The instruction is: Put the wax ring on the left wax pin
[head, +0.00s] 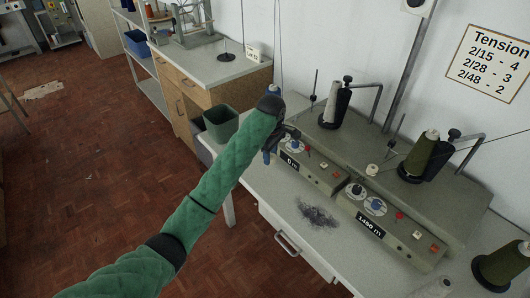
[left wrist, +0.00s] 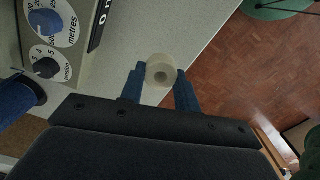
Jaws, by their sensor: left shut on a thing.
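The wax ring (left wrist: 161,66) is a short, pale cream ring with a hole, held between the blue fingertips of my left gripper (left wrist: 160,82) in the left wrist view. In the head view my left gripper (head: 270,150) is over the left end of the winder, beside the left "0 m" panel (head: 292,161); the ring is hidden there. A small cream piece (head: 371,170) sits on the winder behind the right dials; I cannot tell whether it is on a pin. I cannot make out the left wax pin for certain; my gripper covers part of that area. My right gripper is not in view.
A white cone (head: 332,101) and an olive cone (head: 422,152) stand on the winder, with thin rods and bent arms near them. Dark thread fluff (head: 318,214) lies on the bench (head: 275,205). A green bin (head: 221,123) stands left of the bench.

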